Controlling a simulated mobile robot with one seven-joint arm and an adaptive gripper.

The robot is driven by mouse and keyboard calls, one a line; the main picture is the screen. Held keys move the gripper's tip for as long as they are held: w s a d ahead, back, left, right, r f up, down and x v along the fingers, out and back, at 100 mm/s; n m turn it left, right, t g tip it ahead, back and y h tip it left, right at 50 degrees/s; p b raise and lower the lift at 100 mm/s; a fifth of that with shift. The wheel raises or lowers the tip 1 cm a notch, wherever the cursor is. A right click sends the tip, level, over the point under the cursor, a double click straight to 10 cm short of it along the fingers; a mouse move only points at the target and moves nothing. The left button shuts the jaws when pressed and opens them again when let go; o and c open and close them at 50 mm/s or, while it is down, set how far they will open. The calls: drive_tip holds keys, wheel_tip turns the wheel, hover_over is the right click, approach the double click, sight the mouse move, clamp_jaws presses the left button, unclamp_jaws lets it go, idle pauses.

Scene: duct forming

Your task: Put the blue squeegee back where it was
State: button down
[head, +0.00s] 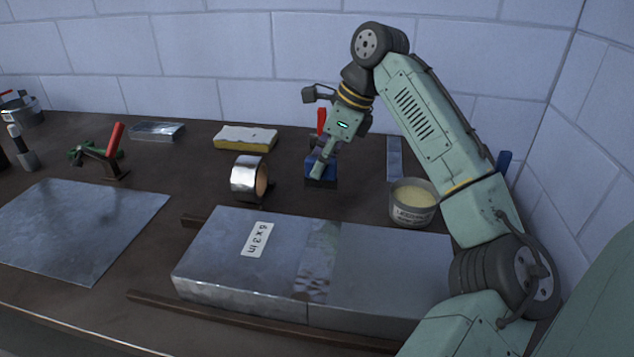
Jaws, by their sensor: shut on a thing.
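My gripper (320,168) is at the back middle of the table, pointing down, with its fingers shut on a small blue thing (331,172) that I take to be the blue squeegee. The fingers cover part of it. It is low, just above or touching a dark patch or block on the table; I cannot tell which. A red handle (321,119) shows just behind my gripper, partly hidden by it.
A foil tape roll (245,178) stands left of my gripper, and a yellow sponge (245,138) lies behind it. A labelled tub (412,203) stands to the right. A metal duct (235,265) lies in front. A blue upright thing (504,160) shows behind my arm. Sheet metal (78,228) lies left.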

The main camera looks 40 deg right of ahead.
sight(322, 177)
drive_tip(key=shift+f, duration=2.1)
drive_tip(key=c, duration=1.5)
unclamp_jaws()
drive_tip(key=shift+f, duration=0.15)
drive_tip(key=v, duration=1.2)
drive_tip(key=shift+w+a, duration=0.1)
